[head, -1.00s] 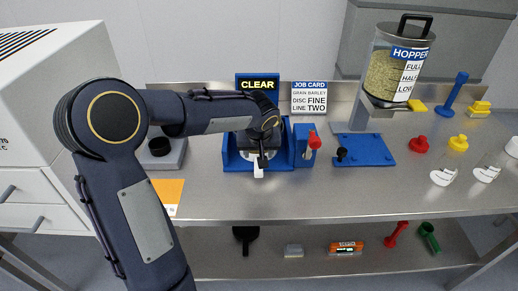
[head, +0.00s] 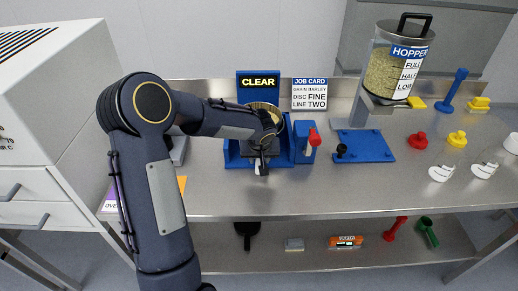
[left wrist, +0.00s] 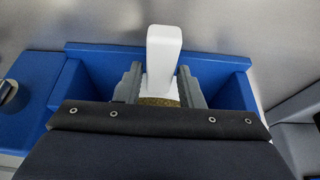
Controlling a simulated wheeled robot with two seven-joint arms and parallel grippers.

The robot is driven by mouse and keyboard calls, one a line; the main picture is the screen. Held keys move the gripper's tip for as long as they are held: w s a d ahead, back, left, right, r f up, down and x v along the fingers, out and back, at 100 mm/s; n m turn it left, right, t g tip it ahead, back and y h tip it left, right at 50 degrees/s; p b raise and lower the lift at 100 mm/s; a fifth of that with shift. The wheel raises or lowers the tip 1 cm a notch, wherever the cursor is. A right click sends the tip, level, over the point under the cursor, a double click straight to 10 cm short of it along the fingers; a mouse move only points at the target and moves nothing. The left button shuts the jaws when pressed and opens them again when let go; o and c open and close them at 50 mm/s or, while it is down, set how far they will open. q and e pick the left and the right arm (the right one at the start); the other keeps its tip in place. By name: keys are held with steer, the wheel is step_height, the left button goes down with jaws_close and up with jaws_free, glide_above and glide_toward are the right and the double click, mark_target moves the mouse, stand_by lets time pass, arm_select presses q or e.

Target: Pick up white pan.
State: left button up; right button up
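The white pan shows mainly as an upright white handle (left wrist: 163,55) in the left wrist view. Below it, a strip of brown grainy stuff shows between the fingers. In the head view a bit of the white pan (head: 258,170) shows at the front of the blue stand (head: 232,152), below my gripper. My left gripper (left wrist: 158,85) is open, with one finger on each side of the handle and a gap at both sides. My dark wrist cover hides the rest of the pan. In the head view my left gripper (head: 262,163) is small and partly hidden. My right gripper is not in view.
A red-handled blue block (head: 305,145) stands right of the stand. A blue hopper base (head: 365,146) is farther right. The CLEAR sign (head: 258,83) and job card (head: 310,94) stand behind. A white cabinet (head: 45,110) is at left. The steel bench front is clear.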

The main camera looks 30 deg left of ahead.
arm_select(q)
jaws_close()
steer(key=shift+r, duration=0.1)
